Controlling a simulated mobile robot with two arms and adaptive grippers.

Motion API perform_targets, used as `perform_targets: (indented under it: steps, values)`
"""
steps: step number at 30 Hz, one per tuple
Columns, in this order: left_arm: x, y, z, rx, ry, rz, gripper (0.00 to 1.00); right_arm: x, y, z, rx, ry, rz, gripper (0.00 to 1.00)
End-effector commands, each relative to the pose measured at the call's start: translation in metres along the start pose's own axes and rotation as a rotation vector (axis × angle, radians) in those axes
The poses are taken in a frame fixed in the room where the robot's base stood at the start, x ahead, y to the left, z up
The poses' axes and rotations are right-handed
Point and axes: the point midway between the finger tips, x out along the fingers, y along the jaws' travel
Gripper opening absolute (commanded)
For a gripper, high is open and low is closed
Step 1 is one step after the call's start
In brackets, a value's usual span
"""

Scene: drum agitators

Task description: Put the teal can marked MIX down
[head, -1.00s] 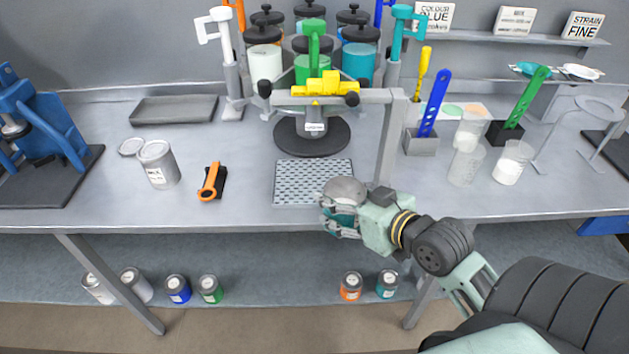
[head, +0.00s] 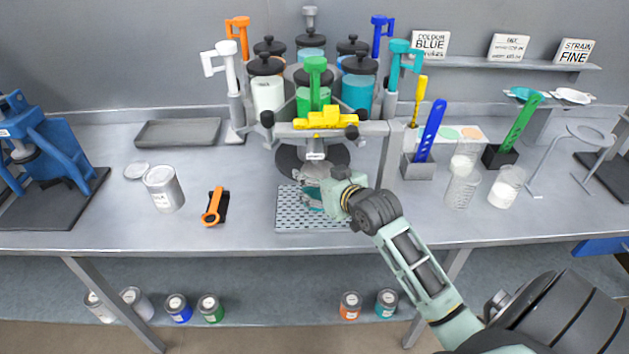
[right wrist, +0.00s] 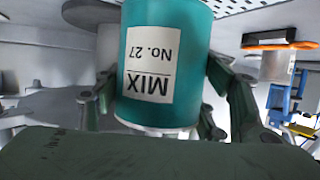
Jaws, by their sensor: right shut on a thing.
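My right gripper (head: 316,193) is shut on the teal can (head: 311,198), which is mostly hidden by the gripper in the head view. The right wrist view shows the teal can (right wrist: 160,62) between the fingers, its white label reading MIX No. 27 upside down in that picture. The can is over the perforated grey plate (head: 292,221) in front of the dispenser stand. I cannot tell whether it touches the plate. My left gripper is not in view.
The yellow bar (head: 325,119) of the dispenser is just behind my right gripper, with its post (head: 386,165) to the right. The bench front between tool and plate is clear.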

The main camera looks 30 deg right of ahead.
Motion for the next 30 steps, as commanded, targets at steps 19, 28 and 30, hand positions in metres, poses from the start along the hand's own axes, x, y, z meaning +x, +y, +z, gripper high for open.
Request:
perform_targets:
  steps: [19,28,30]
  values:
    - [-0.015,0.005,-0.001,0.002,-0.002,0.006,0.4,0.031,0.0,0.025,0.0,0.003,0.0,0.26]
    - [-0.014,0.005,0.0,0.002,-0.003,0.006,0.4,0.032,0.0,0.028,0.0,0.0,0.0,0.7]
    - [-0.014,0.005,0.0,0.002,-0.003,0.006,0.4,0.032,0.0,0.028,0.0,-0.001,0.0,0.76]
